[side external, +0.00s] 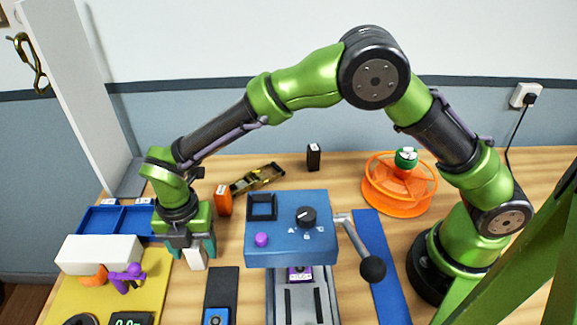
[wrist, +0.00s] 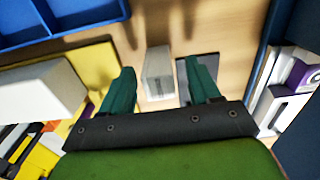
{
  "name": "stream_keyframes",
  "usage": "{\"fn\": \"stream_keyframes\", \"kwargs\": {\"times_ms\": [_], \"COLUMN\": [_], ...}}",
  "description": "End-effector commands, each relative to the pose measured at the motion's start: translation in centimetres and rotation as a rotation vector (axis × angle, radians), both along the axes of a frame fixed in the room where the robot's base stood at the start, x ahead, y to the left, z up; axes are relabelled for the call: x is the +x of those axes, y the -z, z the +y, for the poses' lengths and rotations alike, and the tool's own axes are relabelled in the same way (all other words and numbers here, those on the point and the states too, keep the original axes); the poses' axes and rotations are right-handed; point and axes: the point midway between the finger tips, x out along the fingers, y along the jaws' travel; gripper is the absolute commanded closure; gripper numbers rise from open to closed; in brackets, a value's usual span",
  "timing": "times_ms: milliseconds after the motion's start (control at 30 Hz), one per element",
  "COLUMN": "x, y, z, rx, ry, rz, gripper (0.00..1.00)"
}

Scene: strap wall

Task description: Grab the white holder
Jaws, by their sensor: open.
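A small white upright block (side external: 196,260), which looks like the white holder, stands on the table at the left of the side view. It also shows in the wrist view (wrist: 158,74), between the two teal fingers with gaps on both sides. My gripper (side external: 191,251) points down over it and is open; its fingers also show in the wrist view (wrist: 161,72). I cannot tell how far the fingertips reach down beside the block. A larger white box (side external: 100,252) lies to the left, and it also shows in the wrist view (wrist: 38,98).
A blue tray (side external: 105,212) stands behind the white box. A yellow mat (side external: 72,294) holds orange and purple items. A blue box with a knob (side external: 291,245) and a dark strip (side external: 222,284) are to the right. An orange reel (side external: 399,204) stands further right.

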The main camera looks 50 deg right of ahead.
Motion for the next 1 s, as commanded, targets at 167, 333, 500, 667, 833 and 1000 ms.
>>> {"fn": "stream_keyframes", "kwargs": {"times_ms": [167,333,500,667,833,1000], "x": [0.0,0.02,0.03,0.03,0.06,0.08], "y": [1.39,1.38,1.35,1.34,1.3,1.05], "z": [0.04,0.05,0.05,0.05,0.07,0.08], "rx": [0.0,0.001,0.001,0.001,0.001,0.002], "ry": [0.0,0.0,0.0,0.0,0.0,0.0], "rz": [0.0,-0.001,-0.001,-0.001,-0.001,-0.002], "gripper": [0.38,0.38,0.6,0.84,0.98,0.98]}}
